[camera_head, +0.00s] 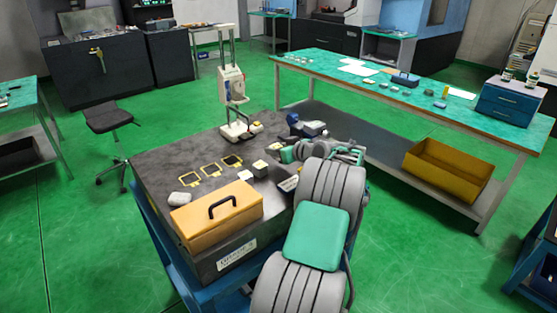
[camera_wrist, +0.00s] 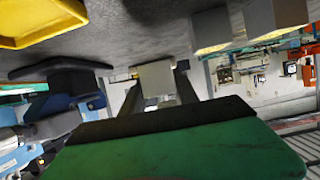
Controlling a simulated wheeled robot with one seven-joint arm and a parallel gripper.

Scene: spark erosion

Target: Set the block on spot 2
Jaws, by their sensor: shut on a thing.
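My gripper (camera_wrist: 157,88) is shut on a pale grey block (camera_wrist: 156,76), which sits between the two dark fingers in the wrist view. In the head view my gripper (camera_head: 277,149) is over the right part of the dark table top, pointing left, and the held block is small and hard to make out. Three yellow-framed spots lie in a slanting row left of it: a left one (camera_head: 187,176), a middle one (camera_head: 211,169) and a right one (camera_head: 232,161). Their numbers cannot be read. The gripper is apart from all three.
Two other blocks stand near the gripper, a pale one (camera_head: 260,168) and one left of it (camera_head: 245,175). An orange toolbox (camera_head: 217,212) fills the table's near left, with a whitish lump (camera_head: 180,199) behind it. A tall stand (camera_head: 233,88) rises at the far edge.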

